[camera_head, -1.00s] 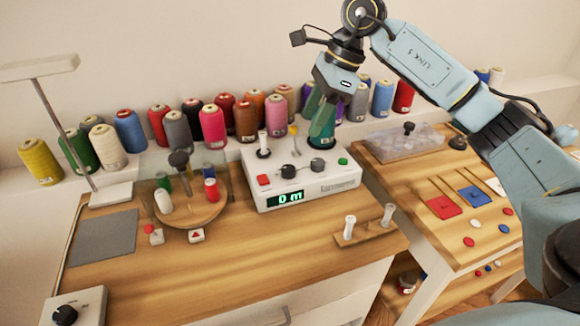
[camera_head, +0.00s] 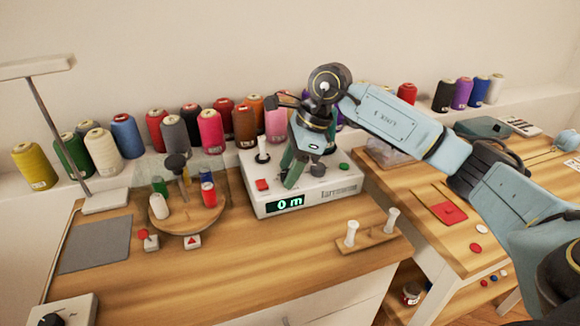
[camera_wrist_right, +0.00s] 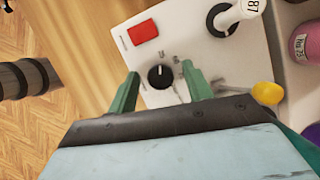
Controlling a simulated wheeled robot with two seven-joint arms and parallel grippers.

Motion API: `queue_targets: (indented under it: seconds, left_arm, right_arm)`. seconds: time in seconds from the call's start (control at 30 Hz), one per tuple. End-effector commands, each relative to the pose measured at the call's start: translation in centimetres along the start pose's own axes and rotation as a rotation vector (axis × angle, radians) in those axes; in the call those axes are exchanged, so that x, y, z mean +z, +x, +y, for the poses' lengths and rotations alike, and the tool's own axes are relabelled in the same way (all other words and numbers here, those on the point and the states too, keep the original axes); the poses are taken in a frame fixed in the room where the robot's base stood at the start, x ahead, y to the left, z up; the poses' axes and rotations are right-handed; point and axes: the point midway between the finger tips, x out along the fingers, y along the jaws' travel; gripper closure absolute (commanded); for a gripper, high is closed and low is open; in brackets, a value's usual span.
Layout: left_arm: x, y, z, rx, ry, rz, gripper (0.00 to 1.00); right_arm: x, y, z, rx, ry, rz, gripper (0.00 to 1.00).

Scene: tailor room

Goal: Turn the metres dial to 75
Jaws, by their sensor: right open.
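The white winding machine (camera_head: 310,197) stands on the wooden table and its display (camera_head: 290,203) reads 0 m. My right gripper (camera_head: 291,178) is open and reaches down over its top, covering the left dial in the head view. In the right wrist view a black dial (camera_wrist_right: 161,77) with a white pointer line lies between the two fingertips of the gripper (camera_wrist_right: 162,80), with a gap on each side. Whether the tips are down beside it or still above it I cannot tell. A second black knob (camera_head: 318,169) sits to the right. My left gripper is out of view.
A red button (camera_wrist_right: 143,31) and a spindle (camera_wrist_right: 223,20) are near the fingers. A green button (camera_head: 344,167) is at the machine's right. Thread cones (camera_head: 210,130) line the shelf behind.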

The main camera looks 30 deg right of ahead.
Motion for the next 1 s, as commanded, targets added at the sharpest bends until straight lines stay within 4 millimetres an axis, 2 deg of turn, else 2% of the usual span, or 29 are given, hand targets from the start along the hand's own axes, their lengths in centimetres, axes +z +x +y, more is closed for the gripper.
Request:
queue_targets:
  seconds: [0.07, 0.4, 0.77, 1.0]
  left_arm:
    - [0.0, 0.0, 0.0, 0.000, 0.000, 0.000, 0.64]
    - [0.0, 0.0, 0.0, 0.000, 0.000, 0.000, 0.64]
    - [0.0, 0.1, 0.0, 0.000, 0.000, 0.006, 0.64]
    - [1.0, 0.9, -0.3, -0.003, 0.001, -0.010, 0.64]
  right_arm:
    - [0.0, 0.0, 0.0, 0.000, 0.000, 0.000, 0.51]
    - [0.0, -0.1, 0.0, 0.000, 0.000, 0.000, 0.94]
    - [0.0, -0.1, 0.0, -0.025, 0.057, 0.002, 0.94]
    - [0.0, -0.2, 0.1, -0.088, 0.207, 0.000, 0.94]
